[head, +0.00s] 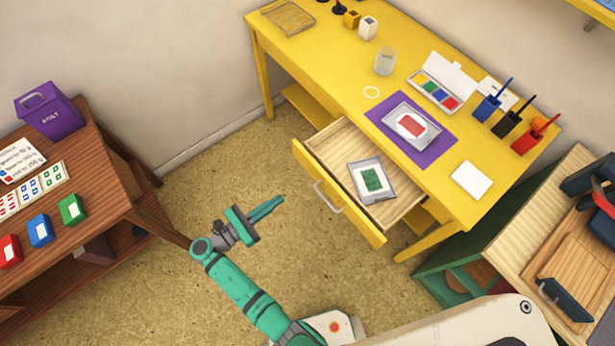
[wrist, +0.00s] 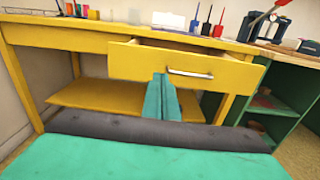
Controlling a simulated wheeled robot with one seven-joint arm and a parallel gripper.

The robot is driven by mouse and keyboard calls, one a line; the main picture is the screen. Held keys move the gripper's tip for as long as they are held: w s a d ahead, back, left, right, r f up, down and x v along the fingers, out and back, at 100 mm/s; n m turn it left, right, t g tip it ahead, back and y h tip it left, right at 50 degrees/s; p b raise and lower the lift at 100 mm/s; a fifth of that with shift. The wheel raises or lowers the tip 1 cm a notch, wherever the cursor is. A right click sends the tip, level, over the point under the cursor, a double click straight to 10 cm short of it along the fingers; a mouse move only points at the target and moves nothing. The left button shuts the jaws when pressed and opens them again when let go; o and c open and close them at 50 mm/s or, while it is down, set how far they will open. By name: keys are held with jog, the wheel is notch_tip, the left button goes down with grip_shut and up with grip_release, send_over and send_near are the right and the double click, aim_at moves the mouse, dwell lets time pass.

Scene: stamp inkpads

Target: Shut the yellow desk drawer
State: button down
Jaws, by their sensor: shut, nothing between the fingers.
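The yellow desk drawer (head: 340,203) is pulled out from the front of the yellow desk (head: 262,60). A grey tray with a green pad (head: 372,180) lies inside it on the wooden bottom. A metal handle (head: 329,197) is on its front, and the drawer front (wrist: 136,64) and handle (wrist: 190,73) also show in the wrist view. My gripper (head: 281,201) is shut and empty, to the left of the drawer front in the head view, apart from it. In the wrist view my fingertips (wrist: 160,77) appear in front of the drawer front, left of the handle.
A purple mat (head: 440,150) with a grey inkpad, a glass (head: 386,61) and stamps in holders (head: 487,108) stand on the desk. A brown table (head: 105,175) stands at left, a green cabinet (head: 450,275) at right. Floor before the drawer is clear.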

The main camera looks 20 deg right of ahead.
send_near(317, 171)
jog(key=x, duration=0.6)
jog(key=shift+w+d+f, duration=0.1)
jog(key=shift+d+f, duration=0.05)
jog(key=shift+d, duration=0.05)
dwell(0.3)
